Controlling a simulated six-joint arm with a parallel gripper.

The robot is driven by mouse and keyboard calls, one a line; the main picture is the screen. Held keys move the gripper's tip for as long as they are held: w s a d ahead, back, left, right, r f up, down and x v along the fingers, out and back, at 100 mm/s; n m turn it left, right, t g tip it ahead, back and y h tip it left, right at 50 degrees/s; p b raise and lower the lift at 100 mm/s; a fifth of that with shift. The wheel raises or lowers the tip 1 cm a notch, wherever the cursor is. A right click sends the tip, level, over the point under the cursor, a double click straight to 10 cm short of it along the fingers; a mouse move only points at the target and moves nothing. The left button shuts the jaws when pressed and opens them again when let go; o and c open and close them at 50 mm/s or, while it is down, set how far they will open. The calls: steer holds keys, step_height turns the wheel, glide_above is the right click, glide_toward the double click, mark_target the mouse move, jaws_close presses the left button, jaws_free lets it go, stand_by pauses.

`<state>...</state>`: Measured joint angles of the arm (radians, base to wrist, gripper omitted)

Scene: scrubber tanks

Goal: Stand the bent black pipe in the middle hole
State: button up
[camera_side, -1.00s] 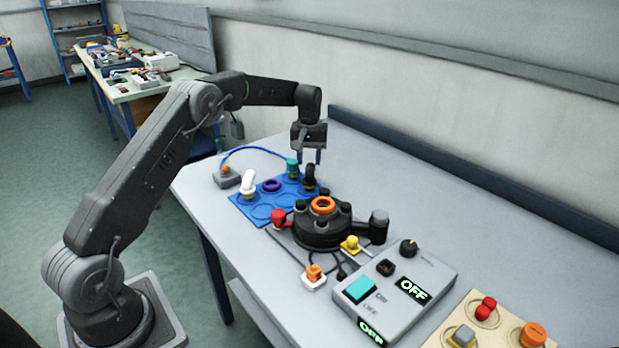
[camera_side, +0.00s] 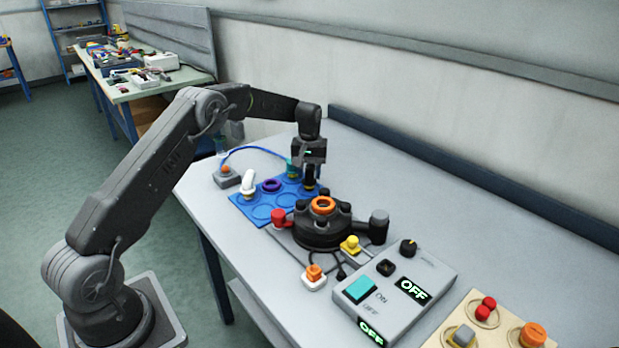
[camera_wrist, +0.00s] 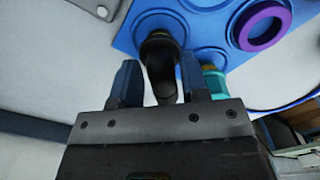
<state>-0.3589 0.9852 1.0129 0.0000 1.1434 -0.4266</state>
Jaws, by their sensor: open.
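The bent black pipe (camera_wrist: 160,65) stands at a corner of the blue tray (camera_side: 255,209). In the wrist view it rises between the two open fingers of my gripper (camera_wrist: 158,78), one finger on each side, with no clear grip on it. In the side view my gripper (camera_side: 309,178) points down over the pipe and hides most of it. The black round fixture (camera_side: 318,232) stands in front of the tray. An orange ring (camera_side: 323,204) surrounds the opening in the middle of its top.
On the tray stand a white bent pipe (camera_side: 248,183), a purple ring (camera_side: 271,185) and a teal part (camera_side: 292,170) close to my gripper. A control box (camera_side: 394,291) reads OFF.

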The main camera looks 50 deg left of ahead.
mark_target(309, 171)
steer(key=shift+c, duration=0.2)
jaws_close()
steer(key=shift+r, duration=2.55)
steer(key=s+d+r+m, duration=0.2)
steer(key=s+d+r, duration=0.25)
steer(key=d, duration=0.35)
steer(key=s+d+r+m, duration=0.1)
steer(key=s+d+r, duration=0.3)
steer(key=d+r, duration=0.3)
step_height(309, 171, down, 6)
steer(key=d, duration=0.1)
steer(key=shift+s+f, duration=0.25)
